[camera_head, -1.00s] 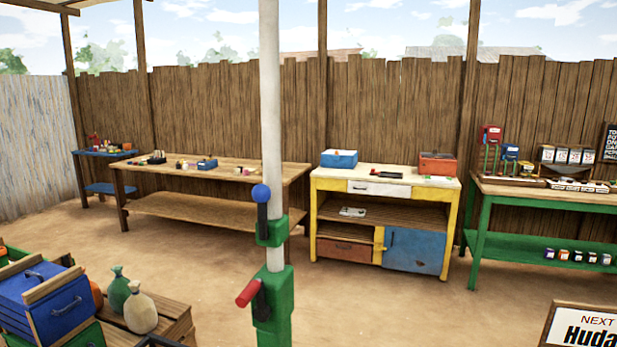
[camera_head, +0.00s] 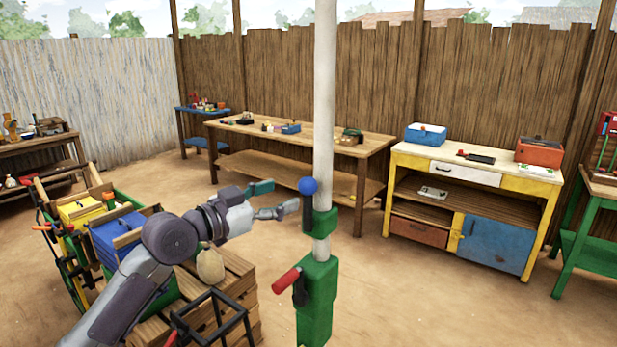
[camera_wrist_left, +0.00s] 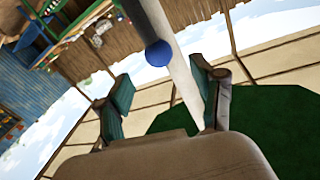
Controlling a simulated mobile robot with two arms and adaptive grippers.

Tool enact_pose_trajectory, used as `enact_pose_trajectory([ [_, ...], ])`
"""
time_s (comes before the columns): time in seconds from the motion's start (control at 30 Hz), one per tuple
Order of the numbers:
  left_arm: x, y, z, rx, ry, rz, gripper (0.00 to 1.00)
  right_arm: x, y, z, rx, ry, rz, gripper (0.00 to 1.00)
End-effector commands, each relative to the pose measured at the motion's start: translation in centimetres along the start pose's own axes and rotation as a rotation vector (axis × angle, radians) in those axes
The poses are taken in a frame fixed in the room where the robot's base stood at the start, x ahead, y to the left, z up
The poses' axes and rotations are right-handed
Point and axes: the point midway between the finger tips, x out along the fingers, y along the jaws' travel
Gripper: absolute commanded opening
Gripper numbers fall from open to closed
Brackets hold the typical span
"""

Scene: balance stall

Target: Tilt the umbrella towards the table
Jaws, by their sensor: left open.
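A white umbrella pole (camera_head: 324,100) stands upright in the head view, with a green lower stand (camera_head: 317,300). A lever with a blue ball knob (camera_head: 308,186) sits on a green collar (camera_head: 320,232). A red-handled lever (camera_head: 286,281) is lower on the stand. My left gripper (camera_head: 278,198) is open, just left of the blue knob. In the left wrist view the blue knob (camera_wrist_left: 158,53) and white pole (camera_wrist_left: 184,80) show ahead between the open fingers (camera_wrist_left: 165,100), with nothing held. The umbrella's canopy is out of the head view. My right gripper is not in view.
Wooden crates (camera_head: 245,290) with a sack (camera_head: 210,264) stand left of the pole, beside blue and yellow boxes (camera_head: 118,232). A wooden table (camera_head: 365,150) and a yellow-framed bench (camera_head: 540,190) stand behind. Sandy floor is open between the pole and the bench.

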Motion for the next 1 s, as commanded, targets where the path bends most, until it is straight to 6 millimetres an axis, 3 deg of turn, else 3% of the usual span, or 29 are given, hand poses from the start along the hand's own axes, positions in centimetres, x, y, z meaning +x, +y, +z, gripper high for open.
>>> enact_pose_trajectory([
  [0.2,4.6,-0.1,-0.5,-0.003,0.001,0.000,0.67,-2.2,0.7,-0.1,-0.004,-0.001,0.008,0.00],
  [0.4,7.1,-0.1,-0.2,0.000,0.000,-0.001,0.67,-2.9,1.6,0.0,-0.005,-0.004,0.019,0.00],
  [0.8,7.9,0.0,0.0,0.001,0.000,-0.001,0.67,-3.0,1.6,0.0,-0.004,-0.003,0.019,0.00],
  [1.0,7.8,-0.1,0.0,0.000,0.000,-0.001,0.35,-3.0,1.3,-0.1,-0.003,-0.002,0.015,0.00],
])
